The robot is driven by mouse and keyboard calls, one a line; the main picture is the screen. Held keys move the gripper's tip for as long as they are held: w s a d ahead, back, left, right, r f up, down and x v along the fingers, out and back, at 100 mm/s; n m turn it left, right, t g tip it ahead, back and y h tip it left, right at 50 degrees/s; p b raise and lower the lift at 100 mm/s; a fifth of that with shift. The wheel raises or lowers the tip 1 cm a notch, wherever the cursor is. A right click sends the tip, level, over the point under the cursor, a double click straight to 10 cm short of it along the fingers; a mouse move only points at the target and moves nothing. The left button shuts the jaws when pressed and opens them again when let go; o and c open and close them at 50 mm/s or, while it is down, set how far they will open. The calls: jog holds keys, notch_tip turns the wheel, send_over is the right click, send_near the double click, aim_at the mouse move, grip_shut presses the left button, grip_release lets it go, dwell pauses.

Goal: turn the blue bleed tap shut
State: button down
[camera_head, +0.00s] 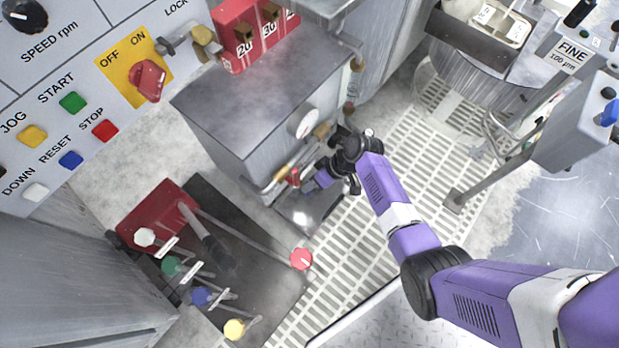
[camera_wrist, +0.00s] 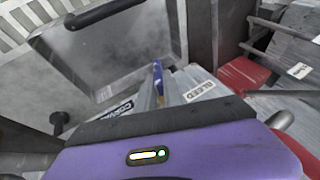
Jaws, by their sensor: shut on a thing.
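The blue bleed tap (camera_wrist: 158,72) shows as a narrow blue piece between my grey fingertips in the wrist view. My gripper (camera_wrist: 163,84) is shut on it. A white label reading BLEED (camera_wrist: 200,86) lies just right of the fingers. In the head view my gripper (camera_head: 310,186) reaches in low beside the grey cabinet, close to its pipework. How far the tap is turned cannot be told.
The grey cabinet (camera_head: 262,92) carries a gauge (camera_head: 303,122) and a pipe with a red fitting (camera_head: 293,177) near my gripper. Several coloured knobs, one blue (camera_head: 201,297), stand at the lower left. Open floor grating (camera_head: 415,150) lies right of the cabinet.

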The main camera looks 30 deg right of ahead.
jog(key=y+b, duration=0.1)
jog(key=b, duration=0.1)
jog(key=y+b, duration=0.2)
jog(key=f+m+g+y+b, duration=0.1)
jog(key=y+b, duration=0.1)
jog(key=shift+d, duration=0.4)
jog(key=shift+r+b, duration=0.1)
jog(key=shift+b, duration=0.25)
jog(key=c, duration=1.5)
grip_release()
jog(key=shift+w, duration=0.1)
jog(key=shift+r, duration=0.1)
